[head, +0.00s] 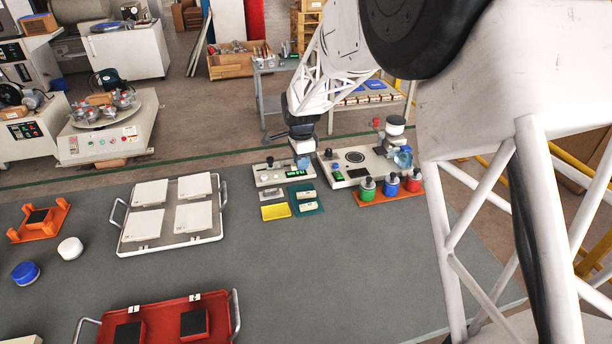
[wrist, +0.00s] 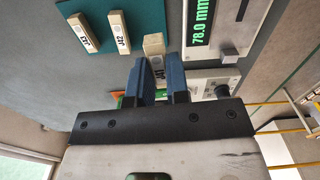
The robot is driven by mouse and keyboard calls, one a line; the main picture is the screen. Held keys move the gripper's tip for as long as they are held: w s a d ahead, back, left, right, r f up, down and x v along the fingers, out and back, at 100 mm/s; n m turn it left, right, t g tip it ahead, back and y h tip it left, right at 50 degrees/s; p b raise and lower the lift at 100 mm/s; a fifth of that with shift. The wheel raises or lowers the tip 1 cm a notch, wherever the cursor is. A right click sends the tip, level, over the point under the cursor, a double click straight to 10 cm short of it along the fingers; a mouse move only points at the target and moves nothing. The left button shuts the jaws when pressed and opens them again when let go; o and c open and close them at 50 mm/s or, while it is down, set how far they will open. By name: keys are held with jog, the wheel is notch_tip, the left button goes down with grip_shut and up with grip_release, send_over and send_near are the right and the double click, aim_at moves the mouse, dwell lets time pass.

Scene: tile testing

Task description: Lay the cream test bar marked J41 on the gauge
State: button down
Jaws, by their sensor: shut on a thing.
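My gripper (head: 303,160) is over the right end of the gauge (head: 268,179), at the back of the bench. In the wrist view its two blue fingers (wrist: 161,75) are shut on a cream bar (wrist: 153,43); I cannot read its mark. The wrist view also shows the gauge's display (wrist: 201,22), reading 78.0 mm. I cannot tell whether the held bar touches the gauge. Two other cream bars lie on the green mat (wrist: 151,8): one marked J42 (wrist: 119,32), and one whose mark looks like J37 (wrist: 83,32).
A second instrument (head: 341,184) with a dark disc stands right of the gauge, near an orange tray (head: 387,197) of green, blue and red bottles. A yellow block (head: 275,211) lies in front. A tray (head: 170,246) of white tiles is left. The bench's front middle is clear.

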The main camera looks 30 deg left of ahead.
jog(key=shift+m, duration=0.4)
jog(key=w+a, duration=0.4)
jog(key=w, duration=0.1)
jog(key=w+a, duration=0.2)
jog(key=a, duration=0.1)
jog(key=shift+w+r, duration=0.2)
jog(key=shift+r, duration=0.2)
jog(key=shift+f, duration=0.2)
jog(key=shift+f, duration=3)
jog(key=shift+d+f, duration=0.1)
jog(key=shift+f, duration=0.2)
jog(key=c, duration=0.6)
grip_release()
jog(key=shift+r, duration=0.15)
jog(key=shift+r, duration=2.85)
